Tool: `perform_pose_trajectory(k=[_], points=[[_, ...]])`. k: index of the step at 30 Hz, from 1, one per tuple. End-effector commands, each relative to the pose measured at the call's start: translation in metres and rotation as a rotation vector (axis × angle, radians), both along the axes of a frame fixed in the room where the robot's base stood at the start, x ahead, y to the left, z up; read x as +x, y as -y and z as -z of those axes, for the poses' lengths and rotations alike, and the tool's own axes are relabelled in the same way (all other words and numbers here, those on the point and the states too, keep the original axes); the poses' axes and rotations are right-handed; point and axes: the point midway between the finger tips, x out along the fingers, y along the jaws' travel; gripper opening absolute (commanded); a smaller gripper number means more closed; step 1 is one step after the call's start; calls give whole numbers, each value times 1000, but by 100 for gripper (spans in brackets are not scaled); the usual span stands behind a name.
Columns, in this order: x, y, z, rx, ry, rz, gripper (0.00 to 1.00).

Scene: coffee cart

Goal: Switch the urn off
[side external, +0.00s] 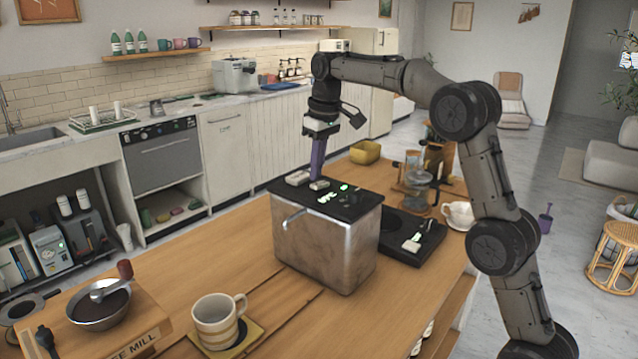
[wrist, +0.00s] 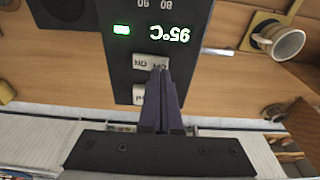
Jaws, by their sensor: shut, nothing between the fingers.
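The urn (side external: 330,248) is a box-shaped metal unit with a black top panel, standing on the wooden counter. Its panel in the wrist view (wrist: 205,25) shows a green "95°C" display (wrist: 170,33) and a lit green light (wrist: 122,30). Two pale labelled switches sit on the panel: one (wrist: 148,61) at the fingertips, the other (wrist: 138,90) partly hidden behind the fingers. My gripper (side external: 317,178) is shut and empty, pointing down over the switch end of the panel. Its closed fingertips (wrist: 161,72) overlap the first switch's edge; I cannot tell whether they touch it.
A striped mug (side external: 215,321) stands on a coaster at the front. A bowl with a handled tool (side external: 98,305) is at the left. A black scale-like plate (side external: 412,240), a glass brewer (side external: 418,185) and a white cup (side external: 459,214) are right of the urn. A yellow container (side external: 365,152) stands behind.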

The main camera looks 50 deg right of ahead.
Motion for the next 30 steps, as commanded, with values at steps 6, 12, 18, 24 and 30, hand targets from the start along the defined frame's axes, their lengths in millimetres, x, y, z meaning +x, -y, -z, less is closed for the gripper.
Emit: perform_pose_trajectory(k=[6,12,18,24,30], points=[[0,0,3,0,-1,0,0],[0,0,6,0,0,0,0],[0,0,8,0,1,0,0],[0,0,11,0,0,0,0],[0,0,14,0,0,0,0]])
